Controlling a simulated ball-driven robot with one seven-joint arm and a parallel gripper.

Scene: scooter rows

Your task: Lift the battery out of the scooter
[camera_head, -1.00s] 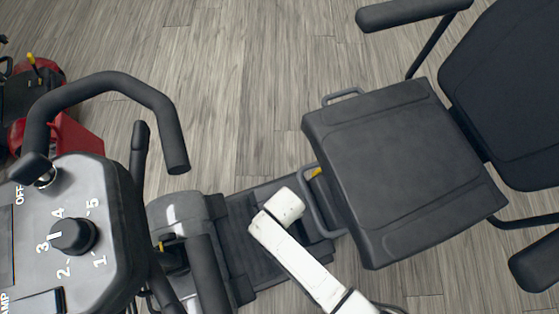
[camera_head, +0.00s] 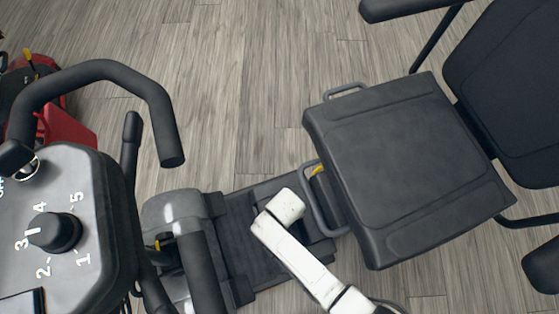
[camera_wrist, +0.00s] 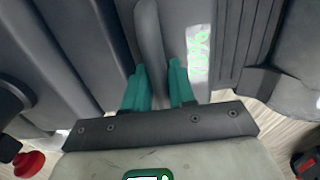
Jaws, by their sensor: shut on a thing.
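In the wrist view, my gripper (camera_wrist: 158,72) has two teal fingers closed on a grey bar-shaped handle (camera_wrist: 149,30). The handle appears to belong to the battery (camera_wrist: 178,30), a grey body with a white and green label (camera_wrist: 198,55). The battery sits close among the scooter's dark panels; its lower part is hidden. In the head view, the white end of my arm (camera_head: 286,207) is over the scooter's footboard (camera_head: 243,235), just left of the seat (camera_head: 405,165). It hides my fingers there.
A grey side loop (camera_head: 327,205) on the seat's left is close beside my arm. The tiller console (camera_head: 60,225) and black handlebar (camera_head: 110,75) stand at the left. A red scooter (camera_head: 65,125) is at the far left. The wooden floor (camera_head: 235,80) beyond is clear.

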